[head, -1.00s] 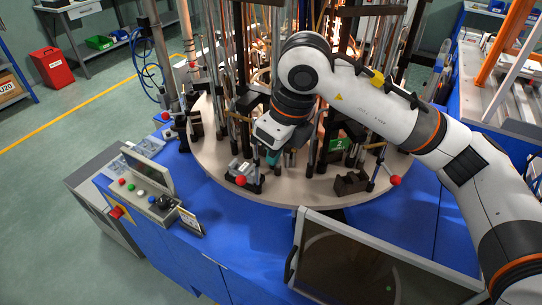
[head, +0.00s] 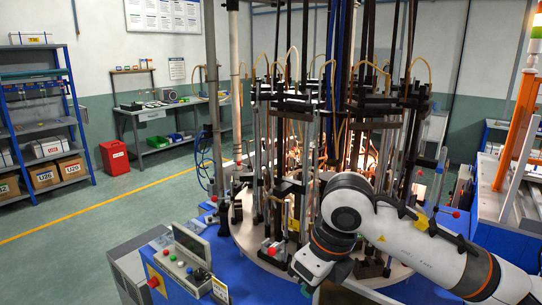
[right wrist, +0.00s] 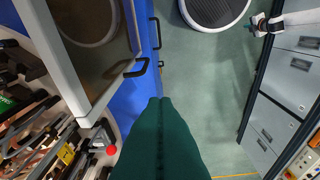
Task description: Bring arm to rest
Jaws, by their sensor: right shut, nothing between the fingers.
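My right arm (head: 410,240) comes in from the right in the head view, bent in front of the machine. Its white gripper (head: 307,284) hangs over the front edge of the round table (head: 245,235). The fingertips are hard to make out there. In the right wrist view the dark green fingers (right wrist: 161,101) lie together with nothing between them. They point over open floor beside the blue machine base (right wrist: 145,60). My left gripper is in neither view.
The flame sealing machine (head: 330,110) stands behind the arm with several upright rods. A control box (head: 185,268) is left of the gripper. A red-tipped lever (head: 273,250) is close by it.

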